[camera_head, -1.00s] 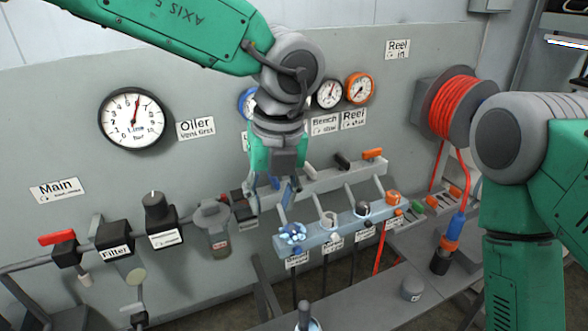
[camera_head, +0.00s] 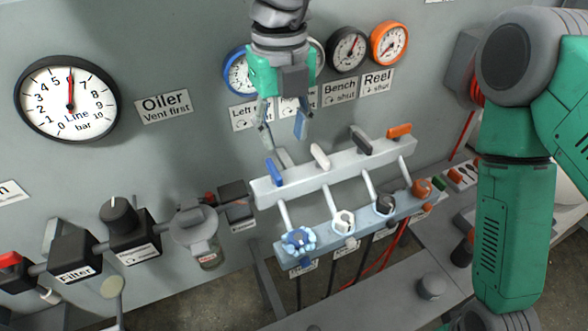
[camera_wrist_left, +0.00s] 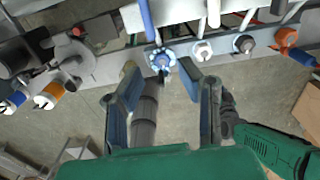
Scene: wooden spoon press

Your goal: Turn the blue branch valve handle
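The blue branch valve handle (camera_head: 275,171) sits at the left end of the upper grey manifold bar, lying along its branch. It also shows in the left wrist view (camera_wrist_left: 147,20), beyond the fingertips. My left gripper (camera_head: 283,129) is open and empty, above and behind the handle in the head view and apart from it. Its two spread fingers show in the left wrist view (camera_wrist_left: 160,74). My right arm hangs at the right of the head view, its gripper out of that frame. Part of that arm shows at lower right in the wrist view, fingers unclear.
White (camera_head: 320,156), black (camera_head: 361,140) and orange (camera_head: 399,131) handles stand along the same manifold. A blue fitting (camera_head: 299,241) and other outlets line the lower bar (camera_head: 322,231). Gauges and labels are on the wall behind. The regulator (camera_head: 128,228) and filter are left.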

